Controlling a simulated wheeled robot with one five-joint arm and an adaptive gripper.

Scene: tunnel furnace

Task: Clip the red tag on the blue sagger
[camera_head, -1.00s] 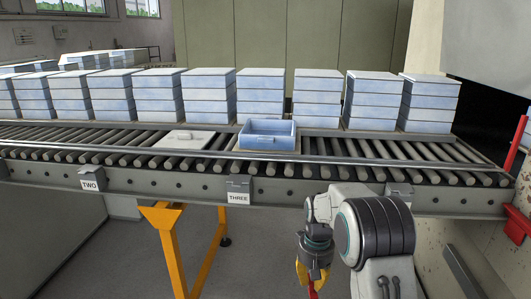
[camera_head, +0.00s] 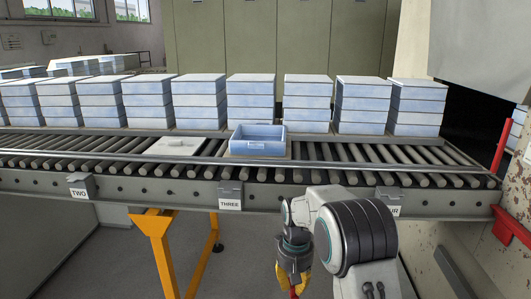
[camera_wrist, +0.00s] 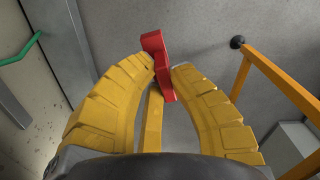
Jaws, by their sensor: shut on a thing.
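The blue sagger (camera_head: 258,140) is an open, light-blue square box on the roller conveyor, on a flat plate, above the label THREE. My gripper (camera_head: 293,286) hangs low in front of the conveyor, below and to the right of the sagger and apart from it. In the wrist view my yellow fingers (camera_wrist: 163,82) are shut on the red tag (camera_wrist: 157,62), which sticks out beyond their tips. In the head view only a small red bit of the tag (camera_head: 294,292) shows at the bottom edge.
The roller conveyor (camera_head: 340,154) runs across the view, with a pale flat plate (camera_head: 176,146) left of the sagger. Stacks of blue-white saggers (camera_head: 251,103) stand behind it. Yellow legs (camera_head: 158,252) support the conveyor. A red bracket (camera_head: 511,228) is at the right.

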